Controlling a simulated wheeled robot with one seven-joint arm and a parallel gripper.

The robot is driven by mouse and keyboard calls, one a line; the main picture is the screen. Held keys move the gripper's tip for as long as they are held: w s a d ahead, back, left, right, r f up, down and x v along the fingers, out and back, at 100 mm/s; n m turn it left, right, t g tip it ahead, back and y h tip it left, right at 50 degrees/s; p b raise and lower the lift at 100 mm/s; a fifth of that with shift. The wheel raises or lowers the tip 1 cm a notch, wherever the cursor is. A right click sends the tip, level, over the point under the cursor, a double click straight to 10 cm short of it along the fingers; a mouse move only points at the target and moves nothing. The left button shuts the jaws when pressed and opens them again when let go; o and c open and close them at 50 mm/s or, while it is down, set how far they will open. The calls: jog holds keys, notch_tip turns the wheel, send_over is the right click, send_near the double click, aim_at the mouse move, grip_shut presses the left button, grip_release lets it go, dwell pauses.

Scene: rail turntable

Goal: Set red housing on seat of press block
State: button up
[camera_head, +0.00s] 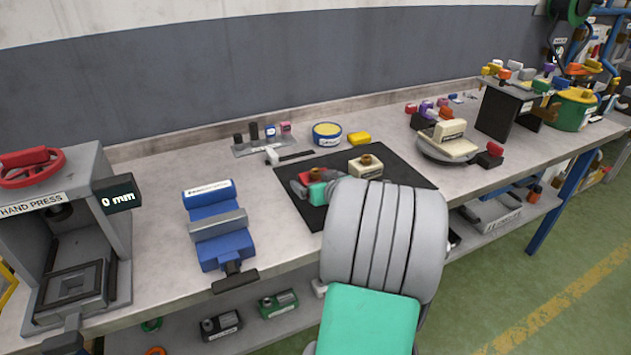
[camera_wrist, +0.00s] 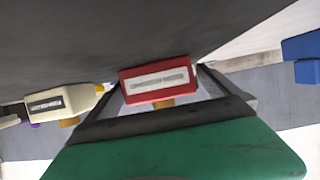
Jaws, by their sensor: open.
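The red housing (camera_wrist: 157,78) with a white label shows in the wrist view at the open end of my gripper. A copper-coloured boss (camera_wrist: 162,103) sticks out of it. In the head view only bits of the red housing (camera_head: 299,188) show on the black mat, beside my gripper (camera_head: 316,190). My gripper is open, with its jaws close about the housing; contact cannot be told. The hand press (camera_head: 45,205) stands at the far left. Its block (camera_head: 70,288), with a dark square recessed seat, is at the bottom of the press and looks empty.
A cream housing (camera_head: 365,167) with a copper boss stands on the black mat (camera_head: 405,172), close right of my gripper. A blue vise (camera_head: 220,228) stands between mat and press. A turntable (camera_head: 446,150) with a cream block lies right. Bare bench lies between vise and mat.

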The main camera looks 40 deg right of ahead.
jog(key=shift+w+d+f, duration=0.1)
jog(key=shift+w, duration=0.15)
jog(key=shift+s, duration=0.1)
jog(key=c, duration=2.1)
